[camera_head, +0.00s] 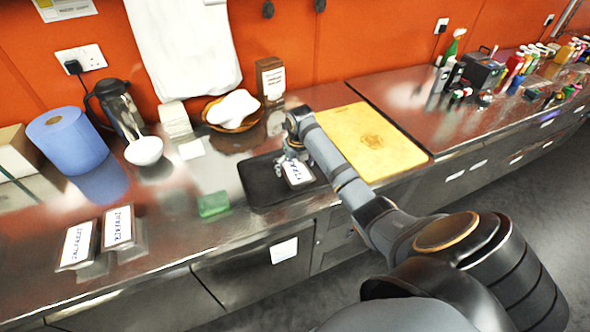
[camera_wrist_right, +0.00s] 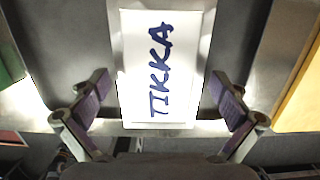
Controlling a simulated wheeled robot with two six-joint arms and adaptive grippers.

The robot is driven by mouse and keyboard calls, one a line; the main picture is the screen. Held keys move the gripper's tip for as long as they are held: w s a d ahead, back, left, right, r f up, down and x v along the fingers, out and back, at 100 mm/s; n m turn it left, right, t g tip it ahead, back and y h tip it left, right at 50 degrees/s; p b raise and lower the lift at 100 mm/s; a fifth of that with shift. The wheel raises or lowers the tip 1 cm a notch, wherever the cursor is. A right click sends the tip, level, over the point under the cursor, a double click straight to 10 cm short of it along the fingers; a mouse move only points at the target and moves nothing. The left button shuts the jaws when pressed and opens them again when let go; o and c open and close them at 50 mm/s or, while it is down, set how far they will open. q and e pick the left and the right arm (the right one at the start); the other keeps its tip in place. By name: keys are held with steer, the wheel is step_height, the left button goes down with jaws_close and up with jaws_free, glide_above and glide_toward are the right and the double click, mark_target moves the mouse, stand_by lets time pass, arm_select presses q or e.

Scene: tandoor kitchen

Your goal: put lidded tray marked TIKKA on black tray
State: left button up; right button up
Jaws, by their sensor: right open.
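The lidded tray marked TIKKA (camera_head: 297,172) lies on the black tray (camera_head: 262,188) in the head view, right of the black tray's middle. In the right wrist view its white label (camera_wrist_right: 160,65) reads TIKKA. My right gripper (camera_head: 291,158) is over the lidded tray's far end. In the right wrist view the gripper's fingers (camera_wrist_right: 162,108) are spread, one on each side of the label with gaps between, not gripping it. My left gripper is not in view.
Two other labelled lidded trays (camera_head: 76,244) (camera_head: 118,228) lie at the left of the steel counter. A green block (camera_head: 213,204) sits left of the black tray, and a yellow cutting board (camera_head: 368,138) lies to its right. A white bowl (camera_head: 144,151) and blue roll (camera_head: 67,141) stand behind.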

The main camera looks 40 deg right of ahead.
mark_target(297, 172)
step_height(297, 172, up, 11)
steer(key=s+b, duration=0.1)
steer(key=shift+s+a, duration=0.2)
steer(key=shift+s, duration=0.1)
steer(key=shift+f, duration=0.1)
